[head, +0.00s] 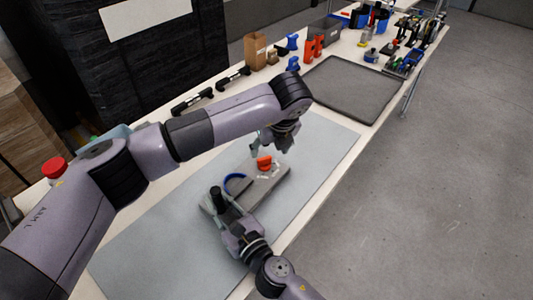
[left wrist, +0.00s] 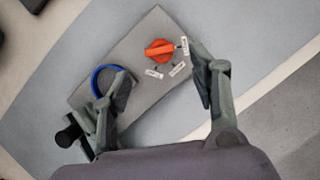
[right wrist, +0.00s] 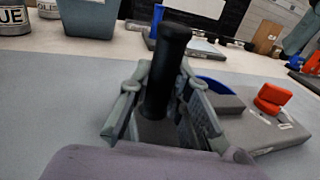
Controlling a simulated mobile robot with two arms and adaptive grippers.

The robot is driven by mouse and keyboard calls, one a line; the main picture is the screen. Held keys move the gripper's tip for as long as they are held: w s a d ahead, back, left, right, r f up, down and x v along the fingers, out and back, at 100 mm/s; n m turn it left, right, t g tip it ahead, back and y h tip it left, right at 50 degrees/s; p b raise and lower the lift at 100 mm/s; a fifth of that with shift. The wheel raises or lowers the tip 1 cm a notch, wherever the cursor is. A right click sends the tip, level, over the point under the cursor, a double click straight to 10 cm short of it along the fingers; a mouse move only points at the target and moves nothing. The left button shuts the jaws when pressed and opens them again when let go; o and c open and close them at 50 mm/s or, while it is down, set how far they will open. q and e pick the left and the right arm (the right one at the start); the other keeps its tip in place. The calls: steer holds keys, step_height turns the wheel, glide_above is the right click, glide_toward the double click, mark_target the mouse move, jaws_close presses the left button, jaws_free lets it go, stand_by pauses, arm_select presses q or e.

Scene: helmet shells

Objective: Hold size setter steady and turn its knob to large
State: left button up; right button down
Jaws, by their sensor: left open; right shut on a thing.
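The size setter is a grey block (left wrist: 158,108) with a blue ring (head: 237,182), a red-orange knob (left wrist: 159,50) and small white labels beside the knob. It lies on the pale blue-grey mat. My right gripper (right wrist: 165,100) is shut on the upright black handle (right wrist: 166,60) at the block's near left end in the head view. The handle also shows in the left wrist view (left wrist: 68,134). My left gripper (left wrist: 160,85) is open above the block, with the knob showing between and beyond its fingers. The label texts are too small to read.
The mat (head: 130,250) is mostly clear around the block. A dark tray (head: 352,88) lies further along the table. A brown box (head: 255,50), red and blue parts and tools stand at the back. The table's right edge runs close to the block.

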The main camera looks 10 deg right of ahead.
arm_select(q)
steer(key=v, duration=0.5)
arm_select(e)
steer(key=c, duration=1.4)
jaws_free()
steer(key=v, duration=1.1)
steer(key=shift+s+d, duration=0.2)
steer(key=shift+s, duration=0.15)
steer(key=b+v, duration=0.1)
steer(key=v, duration=0.1)
steer(key=b+v, duration=0.1)
steer(key=v, duration=0.1)
steer(key=b+v, duration=0.2)
steer(key=shift+s+d+f, duration=0.15)
steer(key=shift+f, duration=0.15)
arm_select(q)
step_height(320, 180, down, 4)
steer(key=shift+f, duration=0.15)
arm_select(e)
steer(key=shift+s+d+r, duration=0.2)
steer(key=shift+s+r, duration=0.05)
steer(key=shift+s, duration=0.05)
